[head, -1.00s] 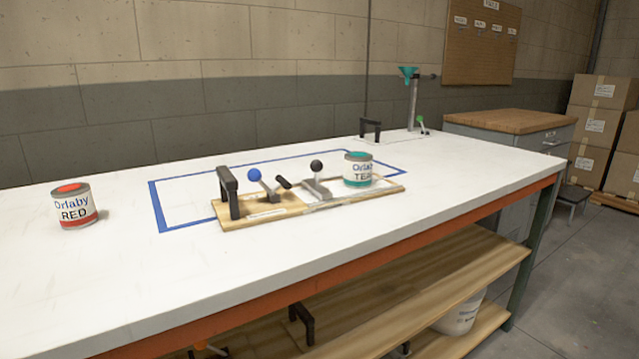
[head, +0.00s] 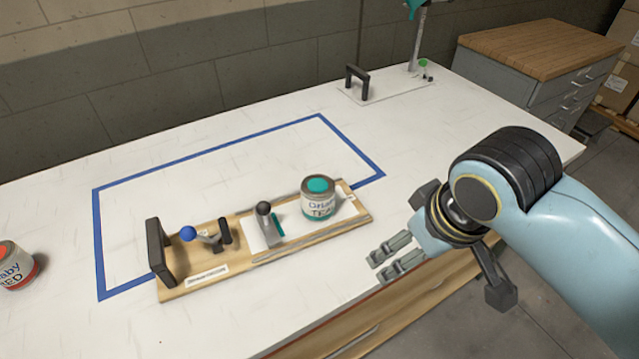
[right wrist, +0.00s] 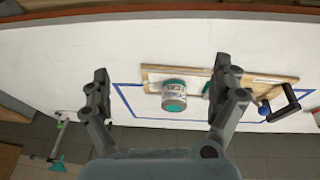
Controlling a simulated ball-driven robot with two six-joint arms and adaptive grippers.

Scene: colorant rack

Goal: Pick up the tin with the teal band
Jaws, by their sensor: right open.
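The tin with the teal band (head: 319,207) stands upright at the right end of a wooden board (head: 215,283) on the white table. Its lid has a teal disc and its label reads TEAL in part. My right gripper (head: 388,258) is open and empty, to the right of the tin and apart from it, near the table's front edge. In the right wrist view the tin (right wrist: 174,99) shows between the two spread fingers of the right gripper (right wrist: 163,85), farther off. My left gripper is not in view.
The board carries a black handle (head: 159,252), a blue-knobbed lever (head: 189,234) and a black-knobbed lever (head: 264,208) beside the tin. A red-banded tin (head: 14,268) stands at the left edge. Blue tape (head: 200,153) outlines a mostly clear area behind the board.

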